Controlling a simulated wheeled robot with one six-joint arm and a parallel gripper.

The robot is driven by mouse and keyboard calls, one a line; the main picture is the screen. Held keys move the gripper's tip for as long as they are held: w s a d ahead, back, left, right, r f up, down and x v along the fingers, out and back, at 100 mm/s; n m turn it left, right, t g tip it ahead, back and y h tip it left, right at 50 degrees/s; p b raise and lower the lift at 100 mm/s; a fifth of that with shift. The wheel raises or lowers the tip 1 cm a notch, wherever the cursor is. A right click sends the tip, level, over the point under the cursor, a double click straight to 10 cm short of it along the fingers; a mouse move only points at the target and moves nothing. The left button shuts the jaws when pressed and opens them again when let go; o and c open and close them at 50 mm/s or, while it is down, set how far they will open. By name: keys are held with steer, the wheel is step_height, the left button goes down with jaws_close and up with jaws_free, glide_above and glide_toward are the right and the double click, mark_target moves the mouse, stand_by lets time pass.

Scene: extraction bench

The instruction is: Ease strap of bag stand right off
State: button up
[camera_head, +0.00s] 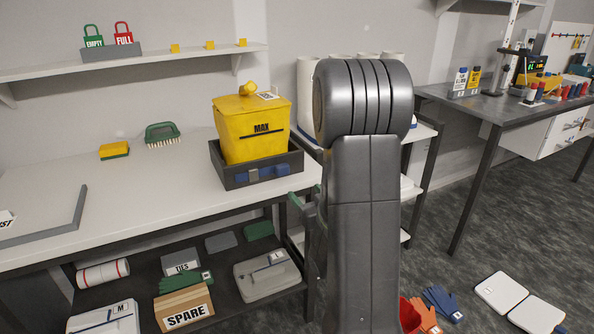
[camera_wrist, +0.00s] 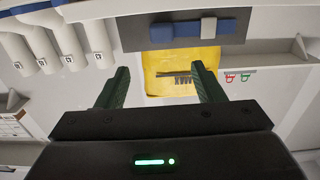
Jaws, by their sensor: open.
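The yellow bag (camera_head: 247,142) marked MAX sits upright in a dark grey stand (camera_head: 232,181) on the bench. A blue strap (camera_head: 276,169) with a grey buckle (camera_head: 253,175) runs across the stand's front face. In the wrist view, which is upside down, the strap (camera_wrist: 180,31), buckle (camera_wrist: 208,27) and stand (camera_wrist: 132,36) are near the top, with the bag (camera_wrist: 165,62) below. My gripper (camera_wrist: 160,78) is open, its green fingers apart and empty, pointing toward the bag and stand. The strap lies clear of the fingers.
A yellow sponge (camera_head: 114,150) and a green brush (camera_head: 162,134) lie on the bench left of the stand. White rolls (camera_head: 307,88) stand behind on a trolley. A shelf (camera_head: 140,64) with padlocks runs above.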

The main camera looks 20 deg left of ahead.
mark_target(284, 169)
steer(key=p+x, duration=0.1)
steer(key=x, duration=1.2)
steer(key=shift+w+a+p, duration=0.1)
steer(key=shift+a+p, duration=0.3)
